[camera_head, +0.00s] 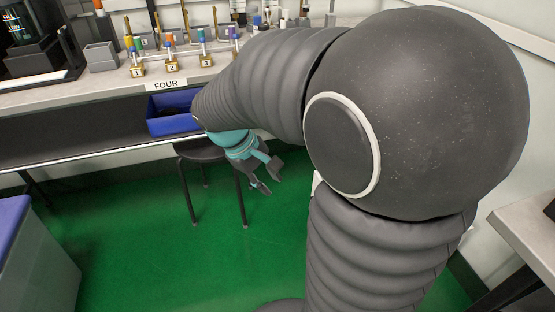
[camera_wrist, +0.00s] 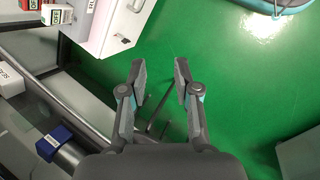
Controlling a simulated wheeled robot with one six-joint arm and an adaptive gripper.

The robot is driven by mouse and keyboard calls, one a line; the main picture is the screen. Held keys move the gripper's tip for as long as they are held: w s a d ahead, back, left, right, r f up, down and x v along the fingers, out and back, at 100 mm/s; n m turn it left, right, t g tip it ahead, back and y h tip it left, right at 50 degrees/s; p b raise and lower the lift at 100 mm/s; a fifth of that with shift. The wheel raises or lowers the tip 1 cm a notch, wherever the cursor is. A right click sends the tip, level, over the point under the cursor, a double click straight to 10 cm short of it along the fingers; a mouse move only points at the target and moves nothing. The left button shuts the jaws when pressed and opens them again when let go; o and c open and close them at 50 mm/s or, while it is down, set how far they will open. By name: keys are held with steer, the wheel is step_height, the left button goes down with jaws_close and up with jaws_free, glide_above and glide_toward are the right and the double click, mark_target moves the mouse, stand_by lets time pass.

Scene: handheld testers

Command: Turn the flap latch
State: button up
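I cannot make out a flap latch in either view. My gripper (camera_head: 269,178) hangs over the green floor in front of the bench, beside a dark stool, in the head view. In the wrist view my gripper (camera_wrist: 160,72) is open, its two grey fingers apart with only green floor and a thin dark rod visible beyond them. Nothing is between the fingers. A white cabinet (camera_wrist: 122,28) with a small dark knob (camera_wrist: 118,37) shows at the upper left of the wrist view, apart from the fingers; I cannot tell whether the knob is a latch.
The bench (camera_head: 215,75) carries numbered stands with coloured-handled tools. A blue bin (camera_head: 168,126) sits below the label "FOUR", above the dark stool (camera_head: 205,150). A grey, blue-topped container (camera_head: 35,262) stands at lower left. The green floor (camera_head: 150,240) between is open.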

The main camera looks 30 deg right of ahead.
steer(key=w+d+f+n+g+h, duration=0.1)
steer(key=w+d+f+n+h, duration=0.3)
steer(key=f, duration=0.7)
steer(key=w+d+f+n+g+h, duration=0.1)
steer(key=w+d+f+n+h, duration=0.35)
steer(key=f, duration=0.55)
steer(key=w+d+f+n+g+h, duration=0.1)
steer(key=w+d+f+n+h, duration=0.15)
steer(key=w+f+h, duration=0.6)
steer(key=s+d+y, duration=0.1)
steer(key=s+d, duration=0.1)
steer(key=d, duration=0.2)
steer(key=s+d+f+y+p, duration=0.1)
steer(key=s+d, duration=0.1)
steer(key=d, duration=0.2)
steer(key=s+d+f+y, duration=0.1)
steer(key=d+y, duration=0.1)
steer(key=d, duration=0.2)
steer(key=shift+s+d+f+n+p, duration=0.15)
steer(key=shift+s+d+n+p, duration=0.1)
steer(key=shift+s+n+p, duration=0.15)
jaws_close()
